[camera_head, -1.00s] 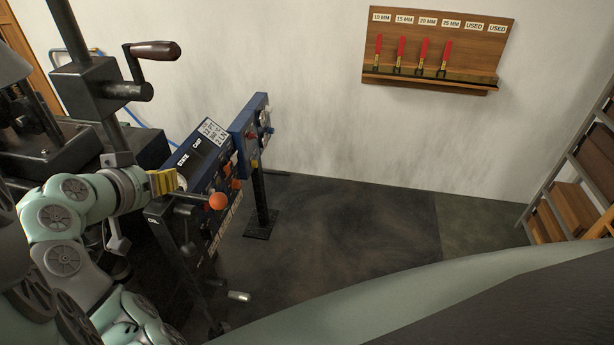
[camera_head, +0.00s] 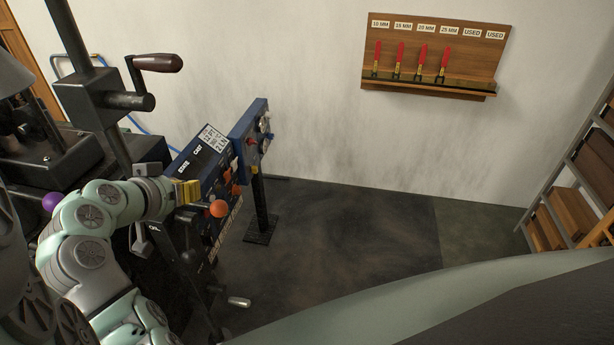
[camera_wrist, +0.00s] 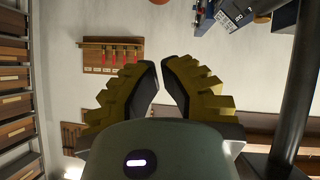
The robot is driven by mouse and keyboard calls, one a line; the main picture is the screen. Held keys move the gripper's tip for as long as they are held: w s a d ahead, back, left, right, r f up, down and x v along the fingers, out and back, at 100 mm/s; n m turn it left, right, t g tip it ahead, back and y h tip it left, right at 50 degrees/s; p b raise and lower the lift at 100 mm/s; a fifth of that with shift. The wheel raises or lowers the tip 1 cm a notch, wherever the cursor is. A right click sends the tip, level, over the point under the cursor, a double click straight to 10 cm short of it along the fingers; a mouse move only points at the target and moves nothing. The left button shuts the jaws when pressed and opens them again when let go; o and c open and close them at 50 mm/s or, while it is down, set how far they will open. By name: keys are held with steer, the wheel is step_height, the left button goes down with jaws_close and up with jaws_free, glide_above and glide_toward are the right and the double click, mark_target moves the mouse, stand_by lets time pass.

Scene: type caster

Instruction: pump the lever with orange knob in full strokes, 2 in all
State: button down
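The orange knob (camera_head: 218,208) is a ball on the end of a short lever on the blue machine panel in the head view. My gripper (camera_head: 187,191), with ribbed yellow fingers, is just left of and slightly above the knob, apart from it in the picture. In the wrist view its fingertips (camera_wrist: 158,64) lean close together with a narrow gap. Pale wall shows through the gap, and nothing is held. A rounded orange shape (camera_wrist: 263,5), likely the knob, is cut off at the top edge there. My gripper and wrist partly hide the lever's base.
A blue panel (camera_head: 249,140) on a black post stands behind the knob. A crank with a brown handle (camera_head: 157,63) is above my arm. A purple ball (camera_head: 52,202) is at the left. A tool board (camera_head: 437,60) hangs on the wall. The floor to the right is clear.

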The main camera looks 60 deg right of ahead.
steer(key=p, duration=0.2)
glide_above(216, 206)
steer(key=f, duration=0.3)
steer(key=shift+w+a+f, duration=0.2)
steer(key=shift+a+f, duration=0.05)
steer(key=shift+a, duration=0.15)
steer(key=shift+s+d+f+p, duration=0.1)
steer(key=shift+d+f+p, duration=0.15)
steer(key=shift+f, duration=0.6)
steer(key=shift+s+d+f+p, duration=0.15)
steer(key=shift+f+p, duration=0.15)
steer(key=shift+f, duration=0.75)
steer(key=shift+f, duration=0.1)
